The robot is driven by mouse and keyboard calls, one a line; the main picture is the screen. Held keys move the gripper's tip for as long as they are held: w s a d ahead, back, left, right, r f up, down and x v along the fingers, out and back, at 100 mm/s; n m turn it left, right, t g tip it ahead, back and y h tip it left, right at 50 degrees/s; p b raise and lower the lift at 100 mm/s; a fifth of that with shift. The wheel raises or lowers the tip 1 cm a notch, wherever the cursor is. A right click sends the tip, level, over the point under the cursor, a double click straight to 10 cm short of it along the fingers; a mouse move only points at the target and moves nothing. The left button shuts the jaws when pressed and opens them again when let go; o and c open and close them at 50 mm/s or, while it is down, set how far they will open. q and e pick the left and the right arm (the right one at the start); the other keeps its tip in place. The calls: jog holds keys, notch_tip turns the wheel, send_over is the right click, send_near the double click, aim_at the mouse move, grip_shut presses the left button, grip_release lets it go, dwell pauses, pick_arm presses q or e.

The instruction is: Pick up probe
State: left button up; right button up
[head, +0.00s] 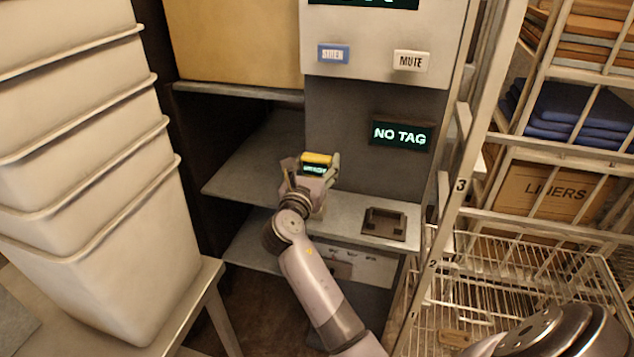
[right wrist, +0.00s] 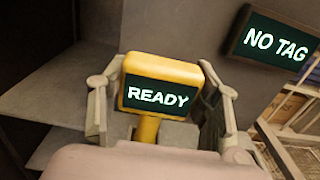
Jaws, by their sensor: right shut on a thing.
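The probe (head: 316,158) is yellow with a small dark screen. In the right wrist view the probe (right wrist: 161,68) shows its head upright, with READY on the screen and a yellow handle below. My right gripper (head: 311,170) is shut on it, one finger on each side. In the head view they are over the grey shelf (head: 362,197), left of a dark square holder (head: 384,223). Whether the probe's lower end touches anything is hidden. My left gripper is not in view.
A grey panel holds a NO TAG display (head: 402,136), a blue button (head: 333,54) and a MUTE button (head: 411,61). Stacked white bins (head: 110,240) stand at the left. A wire rack (head: 490,285) with a LINERS box (head: 545,192) stands at the right.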

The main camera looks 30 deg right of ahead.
jog(key=c, duration=0.7)
